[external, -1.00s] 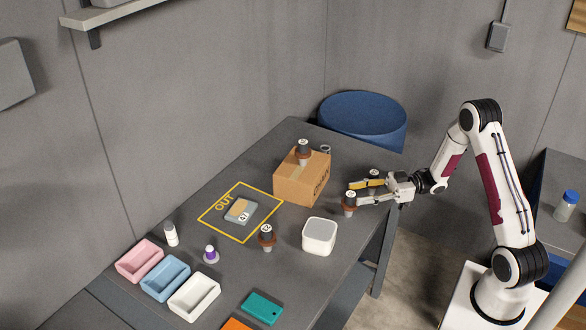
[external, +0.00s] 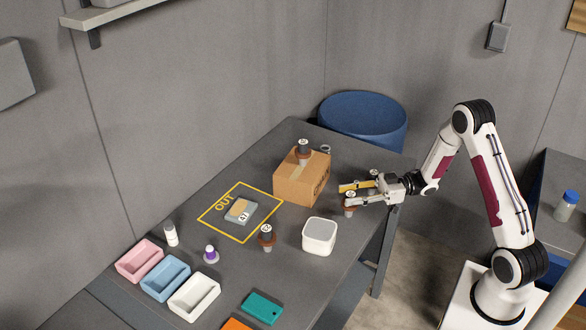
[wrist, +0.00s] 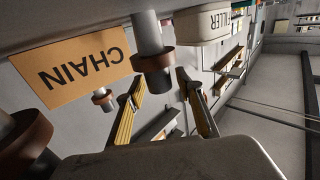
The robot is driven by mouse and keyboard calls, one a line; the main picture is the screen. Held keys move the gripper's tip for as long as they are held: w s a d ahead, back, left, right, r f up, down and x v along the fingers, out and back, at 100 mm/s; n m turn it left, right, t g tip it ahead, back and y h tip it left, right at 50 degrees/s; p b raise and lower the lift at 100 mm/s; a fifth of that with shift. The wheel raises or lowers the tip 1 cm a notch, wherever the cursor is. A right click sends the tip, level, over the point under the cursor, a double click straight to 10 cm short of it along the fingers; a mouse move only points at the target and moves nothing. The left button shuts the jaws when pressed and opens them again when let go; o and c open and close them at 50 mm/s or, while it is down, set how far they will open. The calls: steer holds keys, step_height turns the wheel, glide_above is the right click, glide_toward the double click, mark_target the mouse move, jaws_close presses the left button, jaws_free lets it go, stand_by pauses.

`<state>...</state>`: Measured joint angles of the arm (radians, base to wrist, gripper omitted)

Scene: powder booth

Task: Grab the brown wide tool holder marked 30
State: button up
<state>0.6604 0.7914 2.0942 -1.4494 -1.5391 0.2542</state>
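Several tool holders with brown collars and dark tops with white marks stand about; I cannot read a 30 on any. One (external: 349,207) stands upright near the table's right edge, at my gripper (external: 344,195). Another (external: 374,174) is just behind my gripper, one (external: 303,149) stands on the carton, and one (external: 267,238) is nearer the front. My gripper is open. In the wrist view a brown-collared holder (wrist: 153,61) shows ahead between the open fingertips (wrist: 160,77), with no visible grip. Another brown collar (wrist: 22,142) is close at the left.
A carton marked CHAIN (external: 288,187) and a white tub (external: 319,236) stand close to my gripper. A yellow OUT outline (external: 207,218) holds a grey block (external: 236,216). Pink, blue and white bins (external: 194,296) are at the front left. A blue drum (external: 362,118) is behind.

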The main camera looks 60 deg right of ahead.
jaws_close()
steer(key=shift+r, duration=0.15)
steer(key=shift+r, duration=4.9)
